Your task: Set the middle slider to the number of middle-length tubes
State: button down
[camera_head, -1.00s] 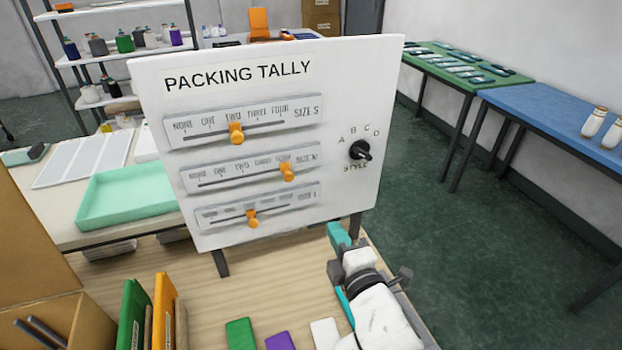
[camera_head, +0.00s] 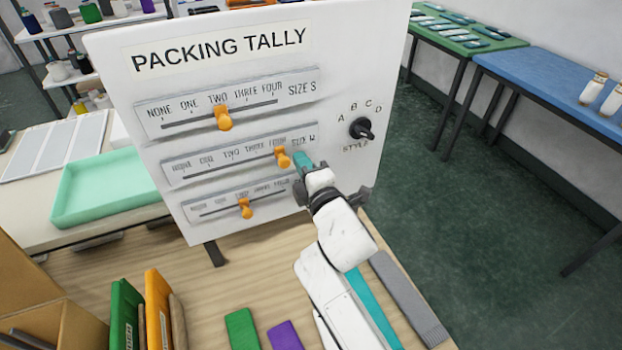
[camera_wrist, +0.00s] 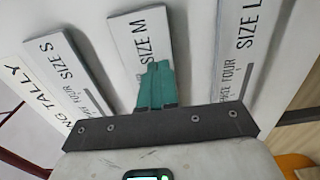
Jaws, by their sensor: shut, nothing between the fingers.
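The middle slider knob (camera_head: 283,158) is orange and stands under FOUR on the SIZE M strip (camera_head: 225,163) of the white PACKING TALLY board (camera_head: 350,60). My gripper (camera_head: 303,160) has its teal fingers closed and empty, just right of this knob, by the SIZE M label. Whether they touch the knob or board I cannot tell. In the wrist view the closed fingers (camera_wrist: 157,86) cover part of the SIZE M strip (camera_wrist: 140,40), and the knob is hidden. I cannot make out tubes of three lengths for certain.
The top knob (camera_head: 223,118) and bottom knob (camera_head: 245,208) both stand near TWO. A black STYLE dial (camera_head: 361,128) is at right. Green and orange binders (camera_head: 158,310), a green block (camera_head: 241,328) and a purple block (camera_head: 284,335) are on the wooden table below.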

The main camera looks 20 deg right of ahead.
aim_at(208, 172)
jog(key=shift+w, duration=0.85)
jog(key=shift+a+b, duration=3.05)
jog(key=shift+a, duration=1.05)
jog(key=shift+a+b, duration=2.65)
jog(key=shift+a, duration=3.3)
jog(key=shift+d, duration=0.1)
jog(key=shift+d+p, duration=0.35)
jog(key=shift+d, duration=0.2)
jog(key=s+p, duration=0.2)
jog(key=s, duration=0.6)
